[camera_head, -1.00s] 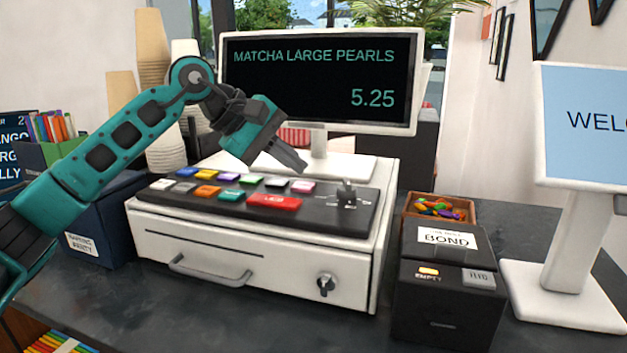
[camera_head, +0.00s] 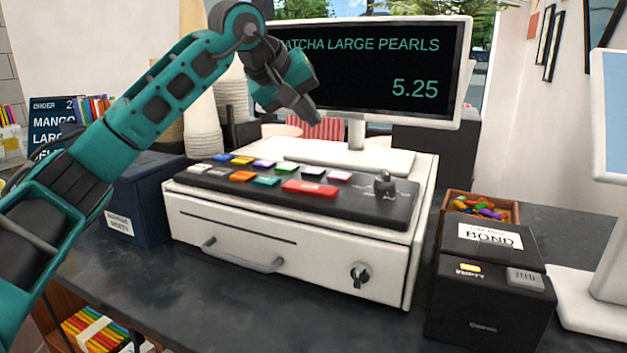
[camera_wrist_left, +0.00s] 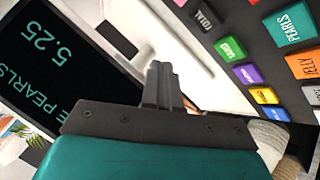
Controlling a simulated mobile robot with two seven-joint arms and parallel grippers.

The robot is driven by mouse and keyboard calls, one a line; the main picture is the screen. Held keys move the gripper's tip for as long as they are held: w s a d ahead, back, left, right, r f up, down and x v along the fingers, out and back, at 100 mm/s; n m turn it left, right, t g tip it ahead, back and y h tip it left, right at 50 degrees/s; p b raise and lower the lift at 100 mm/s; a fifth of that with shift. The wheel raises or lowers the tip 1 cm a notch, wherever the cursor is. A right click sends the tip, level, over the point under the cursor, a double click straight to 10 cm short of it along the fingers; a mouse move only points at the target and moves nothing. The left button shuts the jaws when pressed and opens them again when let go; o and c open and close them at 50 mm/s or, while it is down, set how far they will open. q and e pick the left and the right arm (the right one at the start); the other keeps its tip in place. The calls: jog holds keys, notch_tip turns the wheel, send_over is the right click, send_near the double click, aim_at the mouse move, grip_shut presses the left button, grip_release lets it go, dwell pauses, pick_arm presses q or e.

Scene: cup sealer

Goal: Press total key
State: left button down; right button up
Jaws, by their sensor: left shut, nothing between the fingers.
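The cash register's black key panel (camera_head: 345,200) holds several coloured keys. The total key (camera_head: 313,172) is a small dark key in the back row, between a green key (camera_head: 289,168) and a pink key (camera_head: 340,176). In the left wrist view the total key (camera_wrist_left: 202,20) shows its word at the top. My left gripper (camera_head: 313,116) is shut and empty, held in the air above and behind the panel, in front of the display. Its closed fingers also show in the left wrist view (camera_wrist_left: 161,75), apart from the keys. My right gripper is out of view.
A large red key (camera_head: 309,188) lies in the front row. A black printer (camera_head: 490,300) and a tray of coloured items (camera_head: 480,207) stand right. Stacked cups (camera_head: 203,130) stand left.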

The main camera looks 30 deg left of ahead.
pick_arm(q)
jog(key=b, duration=0.3)
send_over(309, 171)
notch_tip(309, 171, down, 4)
jog(key=shift+s+f, duration=0.1)
jog(key=shift+f, duration=0.15)
jog(key=shift+f+b, duration=0.6)
jog(key=shift+f, duration=0.4)
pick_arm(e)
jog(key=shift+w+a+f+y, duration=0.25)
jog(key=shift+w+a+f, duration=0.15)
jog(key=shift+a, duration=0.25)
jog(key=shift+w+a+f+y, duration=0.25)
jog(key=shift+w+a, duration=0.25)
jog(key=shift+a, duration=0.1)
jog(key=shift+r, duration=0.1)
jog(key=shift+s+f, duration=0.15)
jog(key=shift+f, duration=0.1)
pick_arm(q)
jog(key=shift+f, duration=0.1)
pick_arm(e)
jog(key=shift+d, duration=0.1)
pick_arm(q)
jog(key=shift+f, duration=0.35)
